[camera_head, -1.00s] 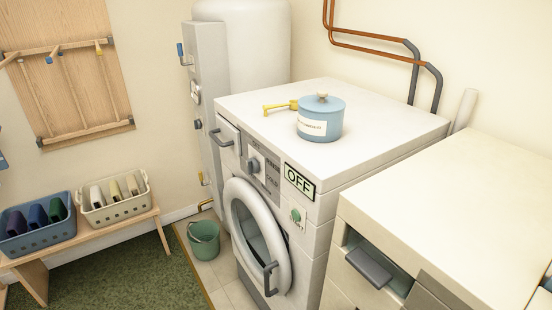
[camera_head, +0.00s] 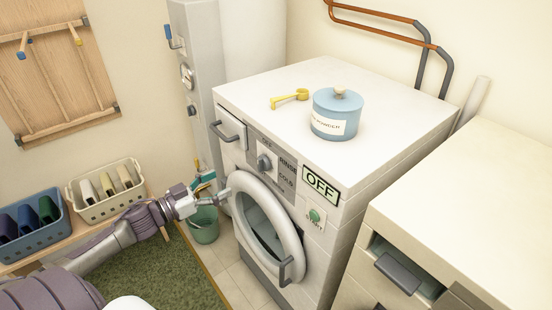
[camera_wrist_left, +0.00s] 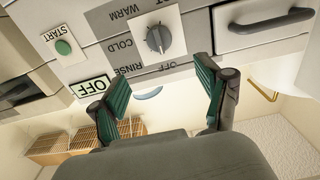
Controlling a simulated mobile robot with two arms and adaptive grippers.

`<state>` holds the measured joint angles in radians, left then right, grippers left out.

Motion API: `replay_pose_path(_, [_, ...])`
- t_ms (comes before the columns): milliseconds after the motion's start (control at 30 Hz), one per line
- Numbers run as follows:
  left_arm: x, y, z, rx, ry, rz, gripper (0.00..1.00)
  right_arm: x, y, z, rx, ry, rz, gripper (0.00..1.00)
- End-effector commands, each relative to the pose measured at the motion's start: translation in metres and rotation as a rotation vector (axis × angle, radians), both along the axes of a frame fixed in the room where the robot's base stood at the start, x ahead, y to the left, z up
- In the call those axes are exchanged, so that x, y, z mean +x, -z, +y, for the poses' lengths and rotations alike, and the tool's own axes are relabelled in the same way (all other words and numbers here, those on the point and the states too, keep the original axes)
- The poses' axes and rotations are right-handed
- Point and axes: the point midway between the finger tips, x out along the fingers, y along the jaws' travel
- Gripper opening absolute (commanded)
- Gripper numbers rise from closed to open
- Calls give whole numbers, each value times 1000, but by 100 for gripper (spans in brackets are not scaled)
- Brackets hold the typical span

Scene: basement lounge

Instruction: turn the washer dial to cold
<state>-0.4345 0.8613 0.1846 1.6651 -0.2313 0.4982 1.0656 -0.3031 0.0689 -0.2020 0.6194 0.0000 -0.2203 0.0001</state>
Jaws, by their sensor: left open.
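The washer (camera_head: 410,105) is a white front loader with its round door (camera_head: 243,185) closed or nearly so. Its grey dial (camera_head: 264,163) sits on the front panel, with RINSE and COLD lettering beside it. In the left wrist view the dial (camera_wrist_left: 159,39) appears upside down among WARM, COLD, RINSE and OFF labels; I cannot tell exactly where it points. My left gripper (camera_head: 212,187) is in front of the washer, below and left of the dial, touching nothing I can make out. Its green-padded fingers (camera_wrist_left: 160,98) are spread and empty. My right gripper is not in view.
A display (camera_head: 320,184) reads OFF above a green START button (camera_head: 315,215). A blue powder tin (camera_head: 337,114) and a yellow scoop (camera_head: 290,98) rest on top. A drawer handle (camera_head: 228,131) is left of the dial. A green bucket (camera_head: 204,226) stands behind my gripper.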

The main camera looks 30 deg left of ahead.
Motion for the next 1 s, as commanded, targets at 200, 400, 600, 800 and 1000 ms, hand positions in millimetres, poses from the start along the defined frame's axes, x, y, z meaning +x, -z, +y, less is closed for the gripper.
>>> replay_pose_path(200, [25,-2,-10,-1,-1,-4,76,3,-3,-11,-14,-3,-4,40])
replay_pose_path(400, [59,-2,-23,-2,-3,-4,76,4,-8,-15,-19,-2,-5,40])
replay_pose_path(600, [92,-2,-37,-1,-4,-3,76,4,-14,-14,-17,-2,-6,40])
replay_pose_path(800, [116,-1,-47,-1,-4,-1,76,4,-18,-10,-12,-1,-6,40])
replay_pose_path(1000, [125,1,-51,0,-3,0,76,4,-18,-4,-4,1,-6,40])
